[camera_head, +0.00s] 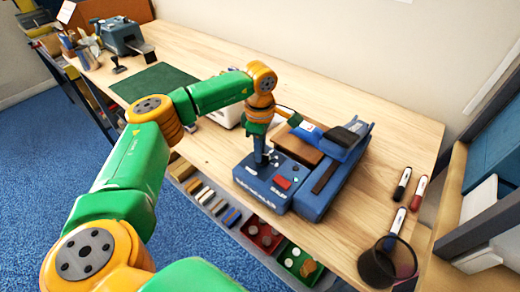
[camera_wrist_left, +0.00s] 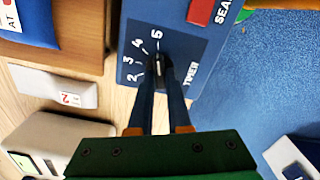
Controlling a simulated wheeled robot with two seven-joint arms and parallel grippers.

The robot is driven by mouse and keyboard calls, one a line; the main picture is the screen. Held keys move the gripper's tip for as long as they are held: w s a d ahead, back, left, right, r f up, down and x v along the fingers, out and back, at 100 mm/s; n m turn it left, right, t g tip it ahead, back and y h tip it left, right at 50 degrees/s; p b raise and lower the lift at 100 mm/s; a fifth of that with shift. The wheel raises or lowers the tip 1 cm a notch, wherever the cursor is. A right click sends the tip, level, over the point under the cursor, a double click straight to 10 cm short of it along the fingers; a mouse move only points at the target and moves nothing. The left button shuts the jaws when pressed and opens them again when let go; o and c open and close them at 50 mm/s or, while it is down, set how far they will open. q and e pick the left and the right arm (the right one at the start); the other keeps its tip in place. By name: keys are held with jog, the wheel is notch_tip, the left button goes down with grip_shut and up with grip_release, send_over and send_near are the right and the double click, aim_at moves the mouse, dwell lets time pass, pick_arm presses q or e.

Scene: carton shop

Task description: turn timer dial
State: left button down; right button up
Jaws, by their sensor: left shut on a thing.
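The blue sealing machine (camera_head: 320,200) stands on the wooden table, with a panel at its front left. The timer dial (camera_wrist_left: 158,66) is a small dark knob on that panel, beside a printed scale and the word TIMER (camera_wrist_left: 191,73). The scale shows 2, 3, 4 and 5; the knob lies just below the 5 in the left wrist view. My left gripper (camera_head: 261,163) reaches down onto the panel, and its fingers (camera_wrist_left: 160,72) are shut on the dial from both sides. The fingers hide part of the dial. My right gripper is not in view.
A red SEAL button (camera_head: 283,183) sits next to the dial on the panel. Markers (camera_head: 402,184) and a dark mesh cup (camera_head: 378,268) are at the right. A green mat (camera_head: 150,82) lies at the back left. Trays of small parts (camera_head: 262,236) sit along the table's front.

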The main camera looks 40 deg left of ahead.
pick_arm(q)
jog(key=n, duration=0.6)
jog(key=shift+s+d+n, duration=0.1)
jog(key=shift+s+n, duration=0.05)
jog(key=shift+n, duration=0.25)
jog(key=n, duration=0.3)
jog(key=shift+n, duration=0.3)
jog(key=shift+d+n, duration=0.15)
jog(key=shift+n, duration=1.55)
jog(key=c, duration=0.9)
grip_release()
jog(key=shift+o, duration=0.2)
jog(key=shift+r, duration=0.1)
